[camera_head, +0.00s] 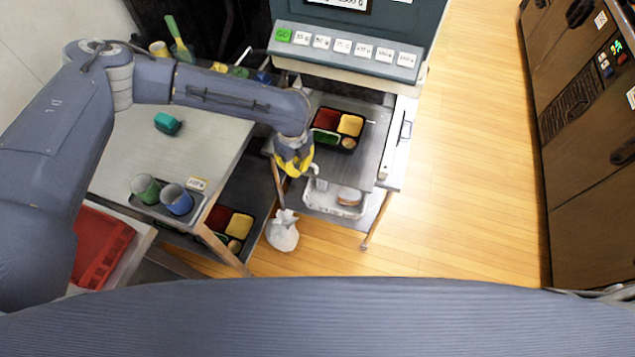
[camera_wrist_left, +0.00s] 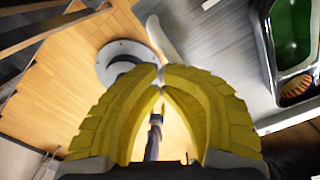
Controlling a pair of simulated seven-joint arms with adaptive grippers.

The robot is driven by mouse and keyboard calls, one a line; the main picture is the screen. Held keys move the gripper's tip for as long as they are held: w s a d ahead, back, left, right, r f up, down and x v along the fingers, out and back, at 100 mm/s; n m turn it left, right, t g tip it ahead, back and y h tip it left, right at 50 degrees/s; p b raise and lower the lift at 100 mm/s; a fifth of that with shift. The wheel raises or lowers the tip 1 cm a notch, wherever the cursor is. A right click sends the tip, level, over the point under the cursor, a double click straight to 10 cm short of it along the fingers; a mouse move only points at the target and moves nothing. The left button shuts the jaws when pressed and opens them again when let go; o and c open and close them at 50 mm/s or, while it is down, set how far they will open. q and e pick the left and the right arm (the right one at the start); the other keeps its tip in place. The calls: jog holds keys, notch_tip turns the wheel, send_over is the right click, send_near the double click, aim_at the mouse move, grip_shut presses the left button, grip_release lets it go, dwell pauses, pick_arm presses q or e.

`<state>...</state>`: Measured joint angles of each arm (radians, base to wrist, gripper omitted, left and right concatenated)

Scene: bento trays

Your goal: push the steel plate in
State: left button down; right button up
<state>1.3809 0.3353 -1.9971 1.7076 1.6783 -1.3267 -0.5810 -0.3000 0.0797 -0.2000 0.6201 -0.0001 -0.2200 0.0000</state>
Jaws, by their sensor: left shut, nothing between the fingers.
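The steel plate (camera_head: 372,140) is a grey slab under the machine, jutting out toward me. It carries a black bento tray (camera_head: 357,146) with red, yellow and green compartments. The plate also shows in the wrist view (camera_wrist_left: 215,55), with the tray's green compartment (camera_wrist_left: 292,35) at the right. My left gripper (camera_head: 311,171) has yellow fingers, shut and empty, at the plate's near left corner. In the wrist view its fingertips (camera_wrist_left: 162,76) meet beside a pale curved piece at the plate's edge. I cannot tell whether they touch it. My right gripper is not in view.
A white bin (camera_head: 322,203) with a roundish item sits below the plate. A white sack (camera_head: 283,232) stands on the floor. The left table (camera_head: 135,155) holds green and blue cups (camera_head: 176,200). A button panel (camera_head: 345,50) is above. Open wooden floor lies at right.

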pick_arm(q)
notch_tip(320, 180, up, 6)
dwell(0.7)
jog(key=shift+w, duration=0.1)
jog(key=shift+d, duration=0.1)
